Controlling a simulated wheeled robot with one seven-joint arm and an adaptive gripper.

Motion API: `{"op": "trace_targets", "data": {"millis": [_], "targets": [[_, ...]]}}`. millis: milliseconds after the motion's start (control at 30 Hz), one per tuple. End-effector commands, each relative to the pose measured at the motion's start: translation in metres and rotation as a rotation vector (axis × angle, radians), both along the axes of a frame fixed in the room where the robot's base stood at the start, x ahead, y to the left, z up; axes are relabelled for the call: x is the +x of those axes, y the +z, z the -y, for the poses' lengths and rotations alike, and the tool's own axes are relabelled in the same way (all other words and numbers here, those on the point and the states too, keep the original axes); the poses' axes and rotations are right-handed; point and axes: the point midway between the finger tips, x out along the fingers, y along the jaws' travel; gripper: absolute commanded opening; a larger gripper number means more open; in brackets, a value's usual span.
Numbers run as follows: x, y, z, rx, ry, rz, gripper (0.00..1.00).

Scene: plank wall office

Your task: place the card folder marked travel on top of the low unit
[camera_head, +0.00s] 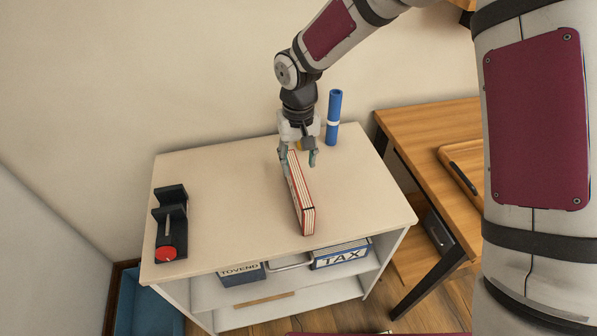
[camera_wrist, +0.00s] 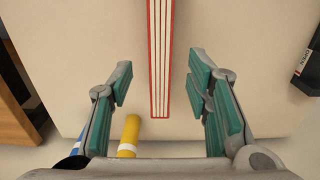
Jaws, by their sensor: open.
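A thin red-and-white card folder (camera_head: 300,195) stands on edge on top of the low unit (camera_head: 225,190). No travel marking can be read on the sides I see. In the wrist view the folder (camera_wrist: 160,50) runs between the green finger pads, with a gap on both sides. My gripper (camera_head: 298,158) is open at the folder's far end, its fingers straddling it. Whether the pads reach below the folder's top edge is hard to tell. The wrist view also shows my gripper (camera_wrist: 160,80) with nothing held.
A blue roll (camera_head: 333,118) stands at the unit's back, near a yellow cylinder (camera_wrist: 130,135). A black holder with a red end (camera_head: 171,225) sits at the left. Boxes marked TOVEND (camera_head: 242,274) and TAX (camera_head: 341,255) are on the shelf below. A wooden desk (camera_head: 425,125) adjoins at right.

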Motion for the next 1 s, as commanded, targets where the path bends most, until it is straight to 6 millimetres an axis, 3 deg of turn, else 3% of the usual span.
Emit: {"op": "trace_targets", "data": {"millis": [367,467,567,733,1000], "targets": [[0.0,0.013,0.001,-0.001,0.0,0.001,0.45],[-0.002,0.025,0.009,-0.011,-0.003,0.017,0.45],[-0.007,0.051,0.028,-0.031,-0.012,0.047,0.45],[-0.029,0.111,0.075,-0.076,-0.043,0.113,0.45],[-0.091,0.186,0.141,-0.104,-0.12,0.206,0.45]]}}
